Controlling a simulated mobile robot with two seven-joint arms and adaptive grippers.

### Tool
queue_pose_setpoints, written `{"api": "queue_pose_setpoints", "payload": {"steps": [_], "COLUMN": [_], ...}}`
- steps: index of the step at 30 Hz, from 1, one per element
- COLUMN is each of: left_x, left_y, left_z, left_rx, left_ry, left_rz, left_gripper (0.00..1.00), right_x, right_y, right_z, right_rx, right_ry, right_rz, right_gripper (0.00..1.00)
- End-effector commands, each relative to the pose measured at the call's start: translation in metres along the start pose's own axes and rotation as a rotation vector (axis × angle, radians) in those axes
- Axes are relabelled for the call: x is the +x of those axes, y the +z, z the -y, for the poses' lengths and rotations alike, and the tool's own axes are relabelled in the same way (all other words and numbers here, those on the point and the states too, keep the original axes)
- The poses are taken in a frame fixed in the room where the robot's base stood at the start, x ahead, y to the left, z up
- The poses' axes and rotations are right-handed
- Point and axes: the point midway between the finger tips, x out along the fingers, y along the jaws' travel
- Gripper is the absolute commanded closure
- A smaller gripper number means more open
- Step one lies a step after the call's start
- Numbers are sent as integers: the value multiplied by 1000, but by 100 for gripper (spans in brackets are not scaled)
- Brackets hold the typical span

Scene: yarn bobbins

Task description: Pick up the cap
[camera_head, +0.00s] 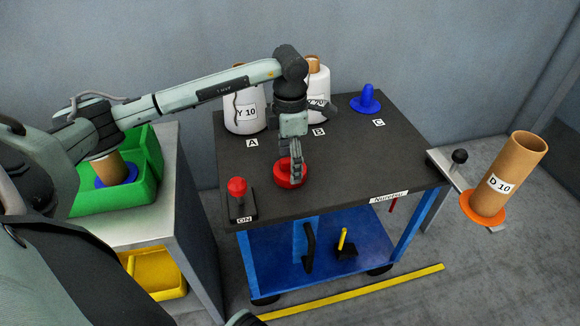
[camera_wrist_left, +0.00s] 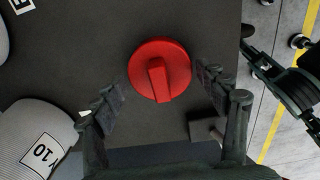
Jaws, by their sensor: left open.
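The red cap (camera_head: 291,172) is a round disc with a raised grip bar and sits on the dark top of the cart. In the left wrist view the cap (camera_wrist_left: 160,70) is seen from above, near the middle. My left gripper (camera_head: 294,163) is directly over the cap, pointing down. In the left wrist view its open fingers (camera_wrist_left: 159,84) lie to either side of the cap, with visible gaps. Contact with the cap cannot be made out. Dark linkage parts at the right of the wrist view may be my right gripper; its jaws cannot be read.
A red-knobbed lever (camera_head: 238,189) stands near the cap at the cart's front left. White bobbin Y 10 (camera_head: 243,115) and another white bobbin (camera_head: 318,85) stand behind, with a blue cone (camera_head: 366,101) at back right. Cardboard tube D 10 (camera_head: 508,175) is right of the cart.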

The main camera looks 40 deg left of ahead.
Motion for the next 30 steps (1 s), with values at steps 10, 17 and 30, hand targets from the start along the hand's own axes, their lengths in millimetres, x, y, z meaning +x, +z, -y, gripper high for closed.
{"api": "queue_pose_setpoints", "payload": {"steps": [10,17,30], "left_x": [1,3,5], "left_y": [0,-1,-3], "left_z": [1,1,0], "left_rx": [1,0,-3], "left_ry": [-2,-3,-2], "left_rz": [-2,-5,-11], "left_gripper": [62,86,100], "right_x": [-1,0,0], "right_y": [-1,-1,0], "right_z": [-2,-2,-2], "right_rx": [2,2,1], "right_ry": [3,3,4], "right_rz": [-2,-2,-1], "right_gripper": [60,60,60]}}
